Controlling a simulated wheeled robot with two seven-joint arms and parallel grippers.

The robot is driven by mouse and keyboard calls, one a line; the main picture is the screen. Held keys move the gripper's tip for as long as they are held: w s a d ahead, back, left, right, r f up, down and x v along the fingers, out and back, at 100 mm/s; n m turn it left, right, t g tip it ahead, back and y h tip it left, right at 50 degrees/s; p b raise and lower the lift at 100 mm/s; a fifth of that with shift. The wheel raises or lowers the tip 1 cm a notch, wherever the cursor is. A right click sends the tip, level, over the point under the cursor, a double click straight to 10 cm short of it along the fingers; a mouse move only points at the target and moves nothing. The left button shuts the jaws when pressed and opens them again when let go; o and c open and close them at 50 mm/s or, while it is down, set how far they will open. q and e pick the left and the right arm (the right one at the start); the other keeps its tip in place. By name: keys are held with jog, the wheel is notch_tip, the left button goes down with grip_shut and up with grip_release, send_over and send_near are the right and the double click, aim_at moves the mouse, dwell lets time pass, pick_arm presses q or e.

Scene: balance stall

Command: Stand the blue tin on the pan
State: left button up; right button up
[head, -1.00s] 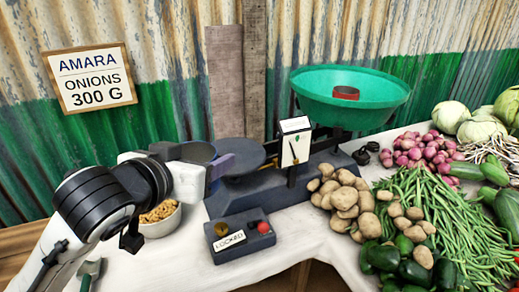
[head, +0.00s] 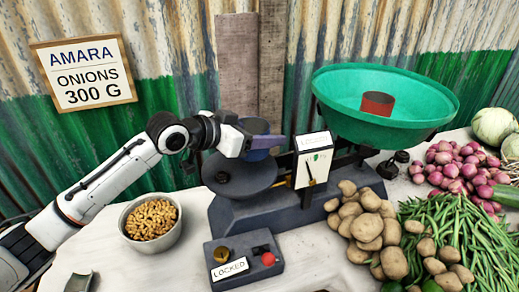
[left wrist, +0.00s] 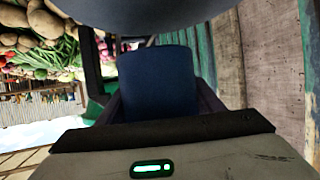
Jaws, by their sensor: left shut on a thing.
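My left gripper (head: 248,143) is shut on the blue tin (head: 258,126), holding it by its sides. The tin also shows between the fingers in the left wrist view (left wrist: 158,78). In the head view the gripper hides the tin's middle. The tin appears over the far right part of the dark round pan (head: 238,184) on the left of the scale. I cannot tell whether its base touches the pan. A red tin (head: 377,104) stands in the green bowl (head: 420,123) on the scale's right. My right gripper is not in view.
The scale's dial box (head: 313,158) stands right of the pan. A control box marked LOCKED (head: 243,264) lies in front. A bowl of nuts (head: 150,220) is at left, with potatoes (head: 370,225) and other vegetables at right. A sign (head: 84,74) reads ONIONS 300 G.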

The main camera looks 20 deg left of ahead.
pick_arm(q)
jog(key=shift+f, duration=2.25)
jog(key=shift+f, duration=0.15)
jog(key=o, duration=1.1)
jog(key=shift+r, duration=0.25)
jog(key=v, duration=1)
jog(key=shift+s+a+b, duration=0.25)
jog(key=shift+b, duration=0.05)
jog(key=shift+s+a+r, duration=0.25)
jog(key=shift+s, duration=0.25)
